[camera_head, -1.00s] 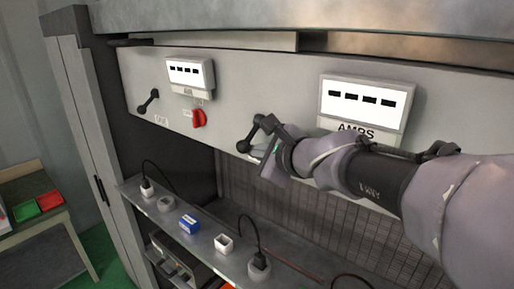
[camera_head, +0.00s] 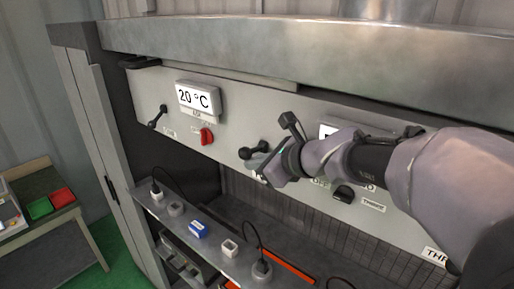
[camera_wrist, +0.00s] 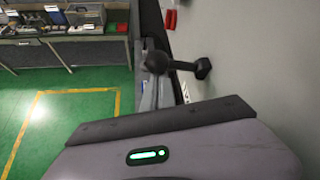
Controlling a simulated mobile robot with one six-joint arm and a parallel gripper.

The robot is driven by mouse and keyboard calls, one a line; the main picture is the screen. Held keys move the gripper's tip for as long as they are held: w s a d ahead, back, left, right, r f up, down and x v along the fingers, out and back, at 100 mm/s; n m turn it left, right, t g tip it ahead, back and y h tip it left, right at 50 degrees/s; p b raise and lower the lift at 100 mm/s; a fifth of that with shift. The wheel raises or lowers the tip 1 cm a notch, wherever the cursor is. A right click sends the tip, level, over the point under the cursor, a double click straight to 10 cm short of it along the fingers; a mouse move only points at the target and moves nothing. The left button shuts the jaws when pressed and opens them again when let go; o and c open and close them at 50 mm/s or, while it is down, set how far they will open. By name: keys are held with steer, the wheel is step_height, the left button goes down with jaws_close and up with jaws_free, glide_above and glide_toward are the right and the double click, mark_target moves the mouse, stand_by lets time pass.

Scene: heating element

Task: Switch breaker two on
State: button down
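A black breaker lever (camera_head: 256,151) sits on the grey panel front, left of my gripper, lying close to level. My gripper (camera_head: 262,177) is just below and right of it, near the panel; I cannot tell whether they touch. A similar lever shows in the wrist view (camera_wrist: 178,66), beyond the dark edge of my gripper body. The fingers are not clear in either view. Another black lever (camera_head: 157,116) at the left is tilted up to the right. A black handle (camera_head: 343,193) at the right is partly under my arm. The middle lever's label is not readable.
A second display (camera_head: 327,132) is mostly hidden by my arm. A shelf (camera_head: 215,262) with plugs and small blocks runs below the panel. A metal ledge (camera_head: 250,45) overhangs above.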

mark_target(251, 150)
steer(key=shift+w+d+r+p, duration=0.15)
steer(key=shift+r+p, duration=0.1)
steer(key=shift+r, duration=0.45)
steer(key=shift+w+d+r+p, duration=0.1)
steer(key=shift+r+p, duration=0.1)
steer(key=shift+r, duration=0.5)
steer(key=shift+w+r, duration=0.1)
steer(key=shift+r, duration=0.2)
